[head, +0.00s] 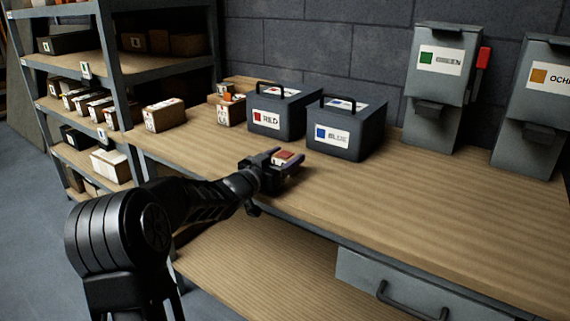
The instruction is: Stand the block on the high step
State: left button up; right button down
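A small block (283,156) with a red-orange top and pale sides is between the fingers of my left gripper (283,164), over the wooden bench top. The fingers are spread to either side of the block. I cannot tell whether they press on it, or whether it rests on the bench. Pale wooden raised pieces (243,82) show at the back left of the bench, partly hidden behind small cartons and the dark RED box. I cannot tell whether one of them is the high step. My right gripper is not in view.
Dark handled boxes labelled RED (286,112) and BLUE (347,127) stand just behind my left gripper. Grey dispensers labelled GREEN (440,85) and OCHRE (535,105) stand at the right. A shelf rack (113,70) with cartons is at the left. The bench's right front (450,205) is clear.

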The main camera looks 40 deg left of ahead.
aim_at(285, 155)
pick_arm(q)
jog(key=c, duration=1.1)
notch_tip(285, 155, up, 10)
jog(key=p, duration=0.3)
dwell(0.3)
